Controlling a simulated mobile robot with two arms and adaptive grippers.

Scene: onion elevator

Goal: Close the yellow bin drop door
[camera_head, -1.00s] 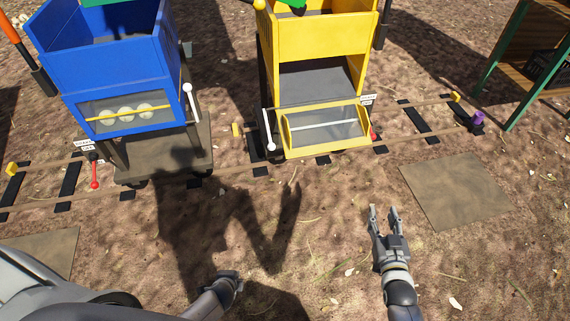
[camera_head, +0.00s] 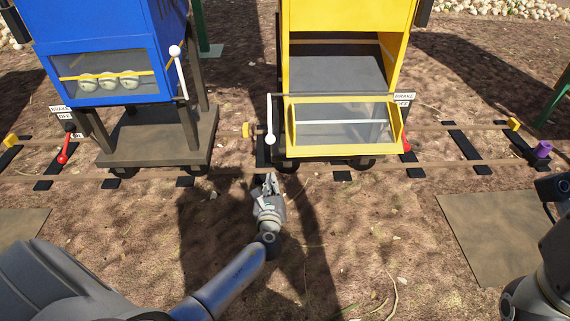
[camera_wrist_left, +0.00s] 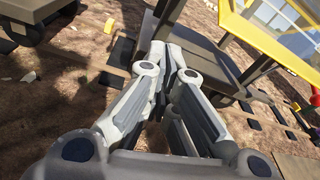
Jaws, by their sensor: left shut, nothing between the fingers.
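The yellow bin (camera_head: 345,18) stands on a cart on the rails. Its drop door (camera_head: 345,150), a yellow frame with a clear panel, hangs open, tilted outward below the dark opening. A white lever (camera_head: 269,112) at the bin's left side points down, its ball end lowest. My left gripper (camera_head: 270,179) is shut and empty, just below and in front of that ball, apart from it in the picture. In the left wrist view the shut fingers (camera_wrist_left: 174,58) point toward the cart, and the door's frame (camera_wrist_left: 270,45) shows at upper right. My right gripper is out of view.
A blue bin (camera_head: 105,30) stands at left, its door shut and its white lever (camera_head: 179,72) ball-up. Red brake levers (camera_head: 66,150) (camera_head: 406,146) sit beside the carts. Rails cross the ground. A flat brown plate (camera_head: 490,235) lies at right; the ground in front is mostly clear.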

